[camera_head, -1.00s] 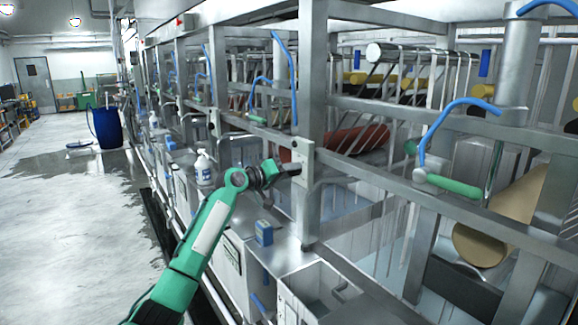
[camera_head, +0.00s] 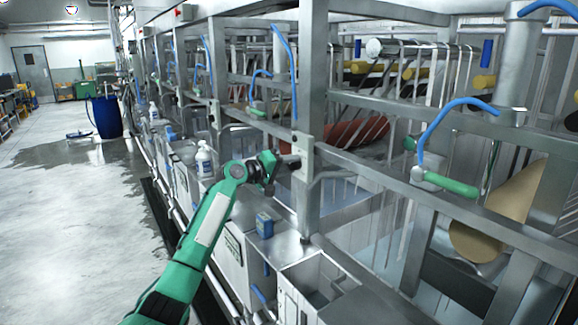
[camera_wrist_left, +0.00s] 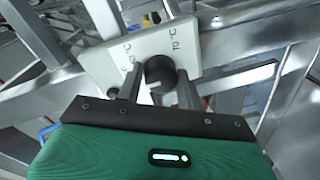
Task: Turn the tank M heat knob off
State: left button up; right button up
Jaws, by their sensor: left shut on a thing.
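The heat knob (camera_wrist_left: 160,72) is a dark round knob on a pale plate (camera_wrist_left: 110,58) with small dark markings, seen in the left wrist view. The same plate (camera_head: 303,150) is fixed to a steel post in the head view. My left gripper (camera_wrist_left: 158,92) has its two fingers on either side of the knob and is shut on it. In the head view my green left arm reaches up to the plate, and the left gripper (camera_head: 288,162) hides the knob there. My right gripper is not in view.
Steel frame rails and posts run along the machine. A blue hose with a green handle (camera_head: 452,185) hangs at right.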

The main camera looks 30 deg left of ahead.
pick_arm(q)
jog(key=o, duration=1)
jog(key=shift+a, duration=0.1)
jog(key=shift+s, duration=0.35)
jog(key=b+v, duration=0.5)
jog(key=v, duration=0.8)
